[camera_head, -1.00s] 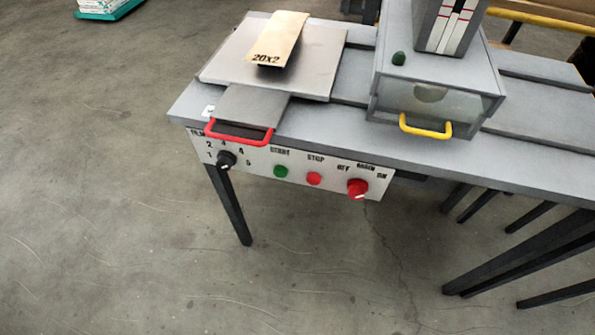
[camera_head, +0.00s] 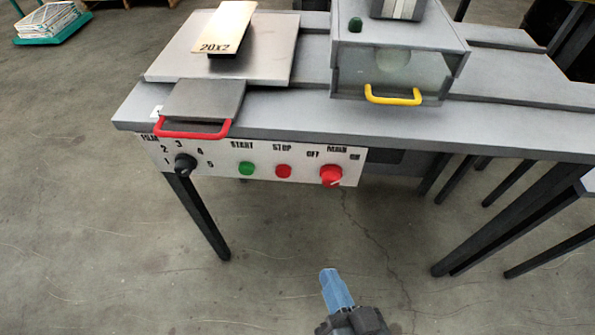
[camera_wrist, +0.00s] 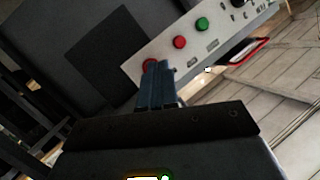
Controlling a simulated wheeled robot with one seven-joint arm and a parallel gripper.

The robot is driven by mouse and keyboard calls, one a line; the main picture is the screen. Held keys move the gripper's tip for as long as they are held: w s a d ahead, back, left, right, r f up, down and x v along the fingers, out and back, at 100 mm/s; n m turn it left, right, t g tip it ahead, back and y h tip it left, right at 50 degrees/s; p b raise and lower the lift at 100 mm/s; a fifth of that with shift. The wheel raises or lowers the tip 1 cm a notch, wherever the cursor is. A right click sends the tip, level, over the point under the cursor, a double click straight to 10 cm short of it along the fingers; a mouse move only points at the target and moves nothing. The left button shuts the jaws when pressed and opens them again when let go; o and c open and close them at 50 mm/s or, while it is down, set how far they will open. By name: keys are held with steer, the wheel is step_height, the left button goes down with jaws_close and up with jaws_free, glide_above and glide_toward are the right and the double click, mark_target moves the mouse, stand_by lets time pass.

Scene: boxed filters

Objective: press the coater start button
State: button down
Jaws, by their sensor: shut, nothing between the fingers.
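The green START button (camera_head: 246,168) sits on the white control panel (camera_head: 218,160) on the front of the grey coater table. It also shows in the wrist view (camera_wrist: 202,23). The red STOP button (camera_head: 283,171) is to its right, and it shows in the wrist view (camera_wrist: 180,41). My gripper (camera_head: 331,274) is in front of and below the panel, to the right of START and apart from it in the head view. Its blue fingers (camera_wrist: 155,72) are shut and empty. In the wrist view they overlap the red main switch; whether they touch it cannot be told.
The red main switch (camera_head: 331,175) and the black film dial (camera_head: 185,164) flank the buttons. A red handle (camera_head: 193,134) juts out above the panel's left end. A yellow handle (camera_head: 393,100) is on the box. Floor in front is clear.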

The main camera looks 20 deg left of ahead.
mark_target(246, 169)
steer(key=w+a+n+g+y+b, duration=0.1)
steer(key=a+g+y, duration=0.1)
steer(key=a, duration=0.7)
steer(key=w+a+n+g+y+b, duration=0.1)
steer(key=w+a+g+y, duration=0.1)
steer(key=a, duration=0.8)
steer(key=shift+w+r+n+y, duration=0.25)
steer(key=shift+r+n+y, duration=0.05)
steer(key=shift+r+y, duration=0.2)
steer(key=w+a+b, duration=0.2)
steer(key=w, duration=0.6)
steer(key=shift+w+b, duration=0.3)
steer(key=shift+b, duration=0.1)
steer(key=shift+f, duration=0.1)
steer(key=shift+w+a+b, duration=0.1)
steer(key=shift+w+b, duration=0.2)
steer(key=shift+w, duration=0.1)
